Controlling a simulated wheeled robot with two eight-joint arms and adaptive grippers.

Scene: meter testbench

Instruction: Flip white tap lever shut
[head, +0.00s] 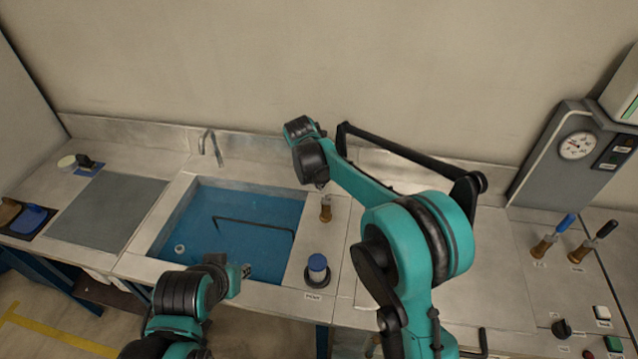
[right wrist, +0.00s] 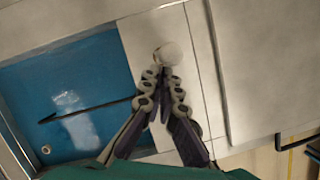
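A small brass tap (head: 326,207) stands on the right rim of the sink (head: 309,235). My right gripper (head: 320,184) hangs just above it. In the right wrist view the fingers of the right gripper (right wrist: 163,78) converge and look shut. A pale round piece (right wrist: 170,53), possibly part of the tap, lies right at the fingertips, and I cannot tell if they touch it. No white lever shows clearly in the head view. My left gripper (head: 246,271) is low over the front of the sink, small and partly hidden by its arm.
The sink holds blue water (head: 245,205) and a thin black rod. A grey faucet (head: 211,146) stands behind it. A blue-topped cylinder (head: 317,267) stands on the front right rim. Valves with blue (head: 565,223) and black (head: 605,230) handles stand at the right, below a gauge (head: 577,146).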

